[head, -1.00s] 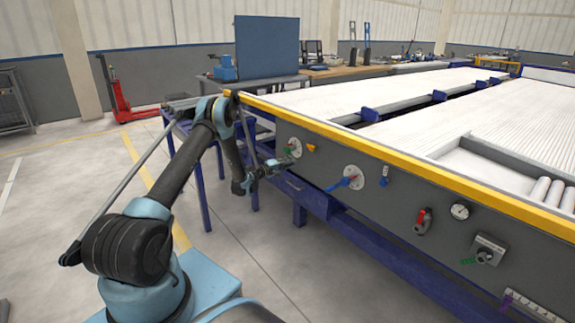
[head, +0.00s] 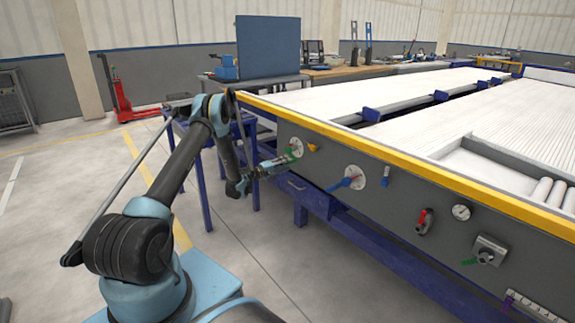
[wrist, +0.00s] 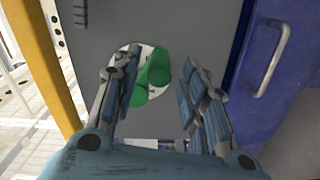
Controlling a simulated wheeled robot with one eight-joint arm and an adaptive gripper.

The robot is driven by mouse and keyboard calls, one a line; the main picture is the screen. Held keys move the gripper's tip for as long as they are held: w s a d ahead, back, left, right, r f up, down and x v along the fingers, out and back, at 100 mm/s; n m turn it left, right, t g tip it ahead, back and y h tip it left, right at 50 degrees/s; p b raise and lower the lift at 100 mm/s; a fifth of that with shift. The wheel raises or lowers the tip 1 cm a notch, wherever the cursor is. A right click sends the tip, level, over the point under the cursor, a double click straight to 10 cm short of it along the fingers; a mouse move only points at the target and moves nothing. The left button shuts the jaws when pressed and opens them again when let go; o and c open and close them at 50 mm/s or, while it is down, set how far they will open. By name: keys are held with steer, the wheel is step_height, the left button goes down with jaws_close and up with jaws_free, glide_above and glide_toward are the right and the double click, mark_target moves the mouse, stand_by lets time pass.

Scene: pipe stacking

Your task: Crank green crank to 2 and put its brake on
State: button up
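The green crank (wrist: 152,72) sits on a round white dial (wrist: 128,62) on the grey side panel. In the wrist view its green handle lies between the two fingers of my gripper (wrist: 165,88), with clear gaps on both sides. My gripper is open and holds nothing. In the head view my gripper (head: 285,162) points at the white dial (head: 296,147) at the panel's far left end and partly covers the crank. I cannot read the dial's numbers or the pointer's position.
A blue crank (head: 345,183) on its own dial and a blue lever (head: 386,177) are farther right on the panel. A red-handled valve (head: 423,221) and a gauge (head: 461,212) follow. A yellow rail (head: 400,158) runs above. A blue drawer with a handle (wrist: 272,60) is beside the gripper.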

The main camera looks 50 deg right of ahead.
mark_target(309, 146)
steer(key=v, duration=0.8)
steer(key=shift+a, duration=0.25)
steer(key=shift+w, duration=0.15)
steer(key=shift+d, duration=0.1)
steer(key=c, duration=0.6)
steer(key=shift+d+r+n, duration=0.1)
steer(key=shift+n, duration=0.2)
jaws_close()
steer(key=s+d+r+n+t+y, duration=0.1)
steer(key=s+d+r+n+y, duration=0.2)
steer(key=n, duration=0.6)
steer(key=s+d+r+n+t+y, duration=0.1)
steer(key=s+r+n, duration=0.25)
steer(key=n, duration=0.55)
steer(key=d+r+x, duration=0.1)
steer(key=x, duration=0.9)
steer(key=shift+s+a+r, duration=0.15)
steer(key=shift+r, duration=1)
steer(key=shift+s+a+r, duration=0.15)
steer(key=shift+a+r, duration=0.05)
steer(key=shift+r, duration=0.9)
